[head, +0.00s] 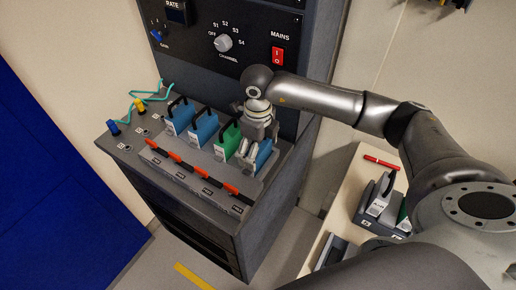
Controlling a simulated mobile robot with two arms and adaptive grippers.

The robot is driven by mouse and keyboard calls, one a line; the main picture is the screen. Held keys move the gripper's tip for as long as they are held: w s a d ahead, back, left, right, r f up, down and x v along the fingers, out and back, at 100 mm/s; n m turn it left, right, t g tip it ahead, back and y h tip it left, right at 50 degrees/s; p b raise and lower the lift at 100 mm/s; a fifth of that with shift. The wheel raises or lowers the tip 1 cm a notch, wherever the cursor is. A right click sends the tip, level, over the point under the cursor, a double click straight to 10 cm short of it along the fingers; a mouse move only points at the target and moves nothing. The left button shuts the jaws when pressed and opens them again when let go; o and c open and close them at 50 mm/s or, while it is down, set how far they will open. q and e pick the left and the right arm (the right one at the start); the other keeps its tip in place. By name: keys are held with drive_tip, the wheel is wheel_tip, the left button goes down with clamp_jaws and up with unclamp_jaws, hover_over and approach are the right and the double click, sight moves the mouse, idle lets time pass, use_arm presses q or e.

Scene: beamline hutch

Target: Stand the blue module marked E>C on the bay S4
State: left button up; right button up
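A blue module (264,156) is at the right end of the row on the console's sloped shelf (190,170), at the rightmost bay; its marking is too small to read. My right gripper (257,137) is right over this module, at its top; its fingers overlap the module and handle, so I cannot tell whether they are shut on it. Whether the module is fully seated is hidden. Two more blue modules (178,117) (203,127) and a green module (228,142) stand upright to its left, with dark handles. My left gripper is out of view.
Red-orange latches (203,172) line the front of the bays. Teal cables with blue and yellow plugs (140,105) lie at the shelf's left. A panel with a channel knob (223,43) and red mains switch (277,56) rises behind.

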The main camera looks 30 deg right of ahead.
drive_tip(key=shift+o, duration=0.9)
wheel_tip(320, 180, up, 12)
drive_tip(key=shift+r, duration=0.1)
